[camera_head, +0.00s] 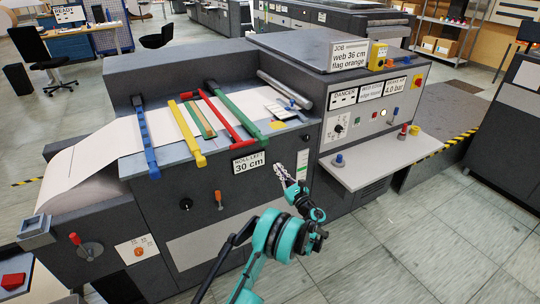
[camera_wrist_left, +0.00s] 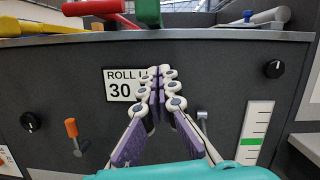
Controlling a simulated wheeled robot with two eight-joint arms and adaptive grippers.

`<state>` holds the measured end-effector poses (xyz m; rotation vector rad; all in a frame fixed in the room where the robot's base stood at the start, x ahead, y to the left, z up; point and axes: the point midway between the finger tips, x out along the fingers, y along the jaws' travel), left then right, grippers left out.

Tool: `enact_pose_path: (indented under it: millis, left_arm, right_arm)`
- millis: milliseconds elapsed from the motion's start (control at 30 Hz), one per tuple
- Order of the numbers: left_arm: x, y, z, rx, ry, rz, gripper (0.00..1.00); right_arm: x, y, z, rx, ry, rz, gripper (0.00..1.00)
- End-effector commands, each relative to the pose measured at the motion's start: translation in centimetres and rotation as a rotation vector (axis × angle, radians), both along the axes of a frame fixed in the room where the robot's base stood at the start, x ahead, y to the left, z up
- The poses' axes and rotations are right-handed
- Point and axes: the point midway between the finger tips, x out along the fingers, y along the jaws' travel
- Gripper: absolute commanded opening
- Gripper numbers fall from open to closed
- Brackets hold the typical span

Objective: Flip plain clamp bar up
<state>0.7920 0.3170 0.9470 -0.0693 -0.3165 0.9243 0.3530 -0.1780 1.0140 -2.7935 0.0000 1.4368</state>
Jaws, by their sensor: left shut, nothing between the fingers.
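Several coloured clamp bars lie across the white web on top of the press: a blue bar (camera_head: 147,142), a yellow bar (camera_head: 186,133), a red bar (camera_head: 226,120) and a green bar (camera_head: 238,112). I cannot tell which one is meant by plain. The ends of the red bar (camera_wrist_left: 90,8) and green bar (camera_wrist_left: 148,13) show at the top of the left wrist view. My left gripper (camera_head: 280,168) is shut and empty, in front of the press's front panel and below the bars. It also shows in the left wrist view (camera_wrist_left: 164,72). My right gripper is not in view.
A "ROLL LEFT 30 cm" sign (camera_head: 249,163) is on the front panel near the gripper. An orange-handled lever (camera_head: 218,199) and a black knob (camera_head: 186,203) protrude from the panel. A light shelf (camera_head: 390,158) juts out at right. The floor in front is clear.

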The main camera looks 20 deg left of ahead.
Motion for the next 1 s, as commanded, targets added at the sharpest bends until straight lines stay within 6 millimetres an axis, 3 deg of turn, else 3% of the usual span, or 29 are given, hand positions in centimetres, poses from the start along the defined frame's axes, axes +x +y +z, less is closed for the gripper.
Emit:
enact_pose_path:
  millis: [500,733,1000]
  left_arm:
    - [5.4,7.9,2.1,-0.001,-0.001,0.003,0.0]
    - [4.9,8.0,5.3,-0.001,0.0,0.0,0.0]
    - [4.7,8.1,6.2,-0.001,0.0,0.0,0.0]
  right_arm:
    - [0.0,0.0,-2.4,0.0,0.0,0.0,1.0]
    - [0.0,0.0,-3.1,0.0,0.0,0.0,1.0]
    - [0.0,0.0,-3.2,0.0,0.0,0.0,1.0]
